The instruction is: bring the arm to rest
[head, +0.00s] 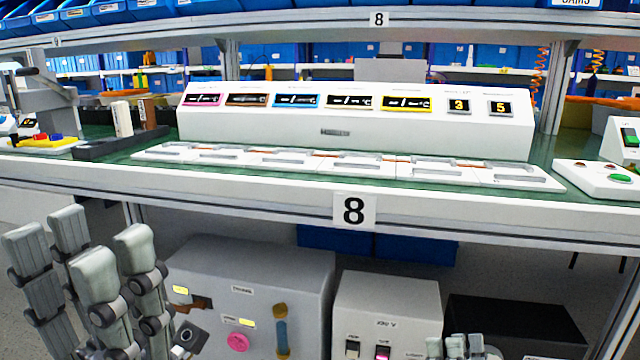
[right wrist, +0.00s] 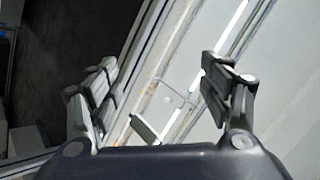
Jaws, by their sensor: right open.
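My left gripper (head: 82,245) is at the lower left of the head view, in front of the grey control box (head: 250,265), fingers pointing up. Its two finger pairs stand apart with nothing visible between them. My right gripper (head: 460,346) shows only its fingertips at the bottom edge, in front of the white switch box (head: 388,300). In the right wrist view my right gripper (right wrist: 155,85) is open and empty. The grey box carries a pink round knob (head: 237,342) and a dark square-faced knob (head: 188,337). No gripper visibly touches a knob.
A workbench (head: 480,212) marked 8 spans the view above both grippers. It bears a long white display panel (head: 350,140) and a button box (head: 600,178) at the right. A black box (head: 515,325) stands beside the white switch box. Blue bins (head: 415,248) sit behind.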

